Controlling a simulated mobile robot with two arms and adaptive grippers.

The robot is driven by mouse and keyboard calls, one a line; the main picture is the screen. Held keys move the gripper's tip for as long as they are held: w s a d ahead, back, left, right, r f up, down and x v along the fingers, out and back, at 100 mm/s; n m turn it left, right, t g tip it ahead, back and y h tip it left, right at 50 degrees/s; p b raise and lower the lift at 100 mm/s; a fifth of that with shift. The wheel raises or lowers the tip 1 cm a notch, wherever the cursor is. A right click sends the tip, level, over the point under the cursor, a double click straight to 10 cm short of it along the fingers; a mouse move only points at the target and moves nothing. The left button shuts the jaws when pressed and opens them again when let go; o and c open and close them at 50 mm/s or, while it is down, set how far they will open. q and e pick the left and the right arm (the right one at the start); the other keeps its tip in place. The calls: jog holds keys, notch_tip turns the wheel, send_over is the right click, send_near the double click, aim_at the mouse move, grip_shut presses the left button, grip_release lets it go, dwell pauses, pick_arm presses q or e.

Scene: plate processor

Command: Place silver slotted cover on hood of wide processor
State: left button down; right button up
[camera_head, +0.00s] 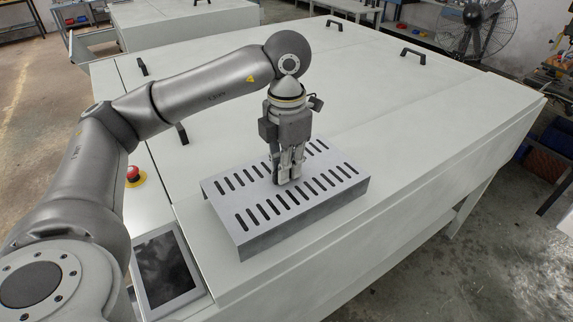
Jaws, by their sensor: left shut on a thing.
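The silver slotted cover (318,207) is a flat grey box-like piece with rows of dark slots. It is at the front part of the pale hood (400,130) of the wide processor, near its front edge. Whether it rests fully on the hood or is held slightly above cannot be told. My left gripper (288,180) points down at the middle of the cover and is shut on it. The exact grip point is hidden by the fingers. My right gripper is not in view.
A red emergency button (133,173) and a dark screen panel (166,270) are at the processor's left front. Black handles (413,55) stand up from the hood. The hood behind and right of the cover is clear. A fan (476,28) stands at the back right.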

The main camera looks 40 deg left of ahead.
pick_arm(q)
jog(key=shift+s+f, duration=0.1)
jog(key=shift+f, duration=0.2)
jog(key=shift+f, duration=0.2)
jog(key=c, duration=1.5)
grip_release()
jog(key=shift+r, duration=0.1)
notch_tip(320, 180, up, 12)
jog(key=shift+r, duration=0.1)
